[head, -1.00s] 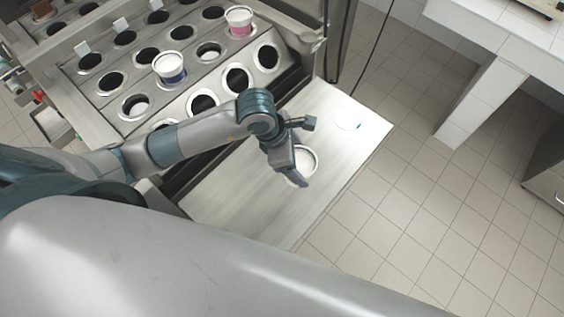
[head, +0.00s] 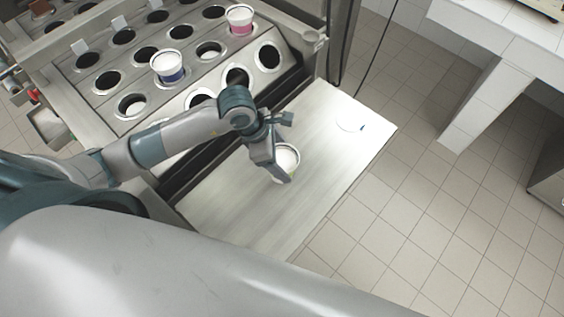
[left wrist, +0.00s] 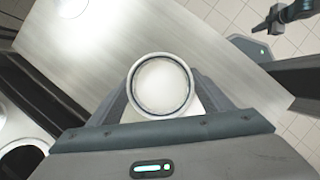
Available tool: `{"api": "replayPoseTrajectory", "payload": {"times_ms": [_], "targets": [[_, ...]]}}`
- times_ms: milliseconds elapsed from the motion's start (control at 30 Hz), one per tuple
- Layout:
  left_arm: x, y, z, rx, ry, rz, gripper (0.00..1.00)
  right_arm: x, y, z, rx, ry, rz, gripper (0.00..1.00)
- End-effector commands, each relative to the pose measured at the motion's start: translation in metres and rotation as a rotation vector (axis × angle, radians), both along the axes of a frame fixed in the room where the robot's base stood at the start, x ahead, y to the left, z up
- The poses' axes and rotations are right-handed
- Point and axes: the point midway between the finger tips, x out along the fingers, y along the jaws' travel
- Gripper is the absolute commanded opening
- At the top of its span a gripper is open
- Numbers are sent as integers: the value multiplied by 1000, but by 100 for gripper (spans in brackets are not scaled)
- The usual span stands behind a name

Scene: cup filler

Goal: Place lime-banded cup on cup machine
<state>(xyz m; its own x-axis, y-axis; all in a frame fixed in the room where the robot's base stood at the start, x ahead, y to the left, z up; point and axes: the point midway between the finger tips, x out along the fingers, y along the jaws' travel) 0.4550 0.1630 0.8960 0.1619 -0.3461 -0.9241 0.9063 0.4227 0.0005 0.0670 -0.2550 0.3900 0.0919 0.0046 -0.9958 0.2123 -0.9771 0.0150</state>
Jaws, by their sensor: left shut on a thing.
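A white cup (head: 287,158) is held by my left gripper (head: 281,166) over the steel shelf (head: 237,205) in front of the machine. A thin yellowish-green trace shows on its side; most of the band is hidden by the gripper. In the left wrist view the cup (left wrist: 160,86) sits upright between the two fingers of the left gripper (left wrist: 160,100), its round opening facing the camera. The cup machine (head: 150,120) has rows of round holes in its top and sloped front, up and left of the gripper. My right gripper is not identifiable in the head view.
A blue-banded cup (head: 168,67) and a pink-banded cup (head: 239,19) sit in holes of the machine. A white lid-like disc (head: 350,120) lies at the shelf's right end. Several holes are empty. A white tiled counter (head: 500,50) stands at upper right.

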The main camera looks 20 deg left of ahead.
Motion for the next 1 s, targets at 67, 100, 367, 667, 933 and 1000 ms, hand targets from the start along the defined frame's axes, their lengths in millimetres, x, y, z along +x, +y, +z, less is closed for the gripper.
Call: {"api": "replayPoseTrajectory", "payload": {"times_ms": [67, 100, 367, 667, 933, 1000], "targets": [[-1, 0, -15, -2, 2, 1, 41, 0, 0, -10, 0, 0, 0, 0], [-1, 0, -19, -2, 2, 1, 41, 0, 0, -12, 0, 0, 0, 0], [0, 0, -23, -1, -2, 0, 41, 0, -1, -13, -1, 0, 1, 0], [0, 0, -25, -1, 0, 0, 85, 0, -2, -15, -2, 1, 1, 0], [0, 0, -25, 0, 0, 0, 92, 0, -2, -15, -2, 1, 1, 0], [0, 0, -25, 0, 0, 0, 92, 0, -2, -15, -2, 1, 1, 0]]}}
